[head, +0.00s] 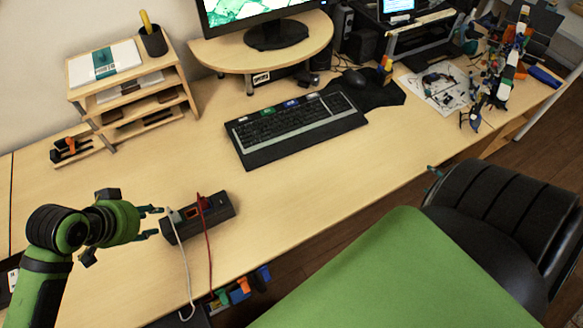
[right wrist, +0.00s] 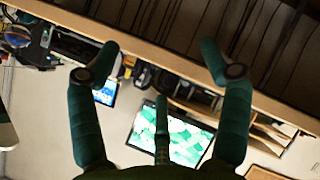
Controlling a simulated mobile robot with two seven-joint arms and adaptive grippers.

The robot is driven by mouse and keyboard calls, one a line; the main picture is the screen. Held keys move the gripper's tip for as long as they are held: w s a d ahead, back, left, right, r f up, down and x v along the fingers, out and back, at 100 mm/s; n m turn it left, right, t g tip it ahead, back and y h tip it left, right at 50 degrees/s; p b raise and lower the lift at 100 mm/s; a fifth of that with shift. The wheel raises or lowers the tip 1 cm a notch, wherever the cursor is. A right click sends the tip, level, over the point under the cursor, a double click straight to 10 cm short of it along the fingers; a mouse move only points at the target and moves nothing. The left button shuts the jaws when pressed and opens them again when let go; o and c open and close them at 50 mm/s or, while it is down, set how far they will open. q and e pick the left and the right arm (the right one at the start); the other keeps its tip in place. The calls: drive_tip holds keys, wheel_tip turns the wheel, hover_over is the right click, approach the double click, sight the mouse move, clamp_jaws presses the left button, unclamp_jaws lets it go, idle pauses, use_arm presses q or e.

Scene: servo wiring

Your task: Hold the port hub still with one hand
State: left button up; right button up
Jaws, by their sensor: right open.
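The port hub (head: 222,209) is a long dark box lying on the desk at the lower left of the head view. A white cable (head: 184,262) and a red cable (head: 208,250) run from its top toward the front edge. A red part shows on its top. My left gripper (head: 150,222) is at the hub's left end, fingers spread and pointing at it. I cannot tell whether they touch it. My right gripper (right wrist: 158,62) is open and empty in the right wrist view, away from the hub.
A keyboard (head: 296,125) lies mid-desk, with a monitor (head: 262,14) on a stand behind it. A wooden shelf (head: 112,94) stands at the back left. Colourful clips (head: 240,287) hang by the front edge. The desk around the hub's right is clear.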

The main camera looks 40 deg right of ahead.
drive_tip(key=w+d+r+n+t, duration=0.2)
drive_tip(key=w+r+n+t, duration=0.15)
drive_tip(key=r, duration=0.55)
drive_tip(key=w+d+r+n+t+y, duration=0.1)
drive_tip(key=w+d+r+n+t, duration=0.15)
drive_tip(key=w+r, duration=0.4)
drive_tip(key=w+d+r+n+t, duration=0.2)
drive_tip(key=w+r+n+t, duration=0.15)
drive_tip(key=r, duration=0.75)
drive_tip(key=n+g+y, duration=0.5)
drive_tip(key=n+g, duration=1.4)
drive_tip(key=g, duration=0.2)
approach(218, 199)
drive_tip(key=s+f, duration=0.2)
drive_tip(key=f, duration=0.1)
drive_tip(key=shift+w+a+r+t, duration=0.1)
drive_tip(key=shift+w+r+t, duration=0.15)
drive_tip(key=shift+w+t, duration=0.1)
drive_tip(key=shift+w+f, duration=0.1)
drive_tip(key=shift+f, duration=3.35)
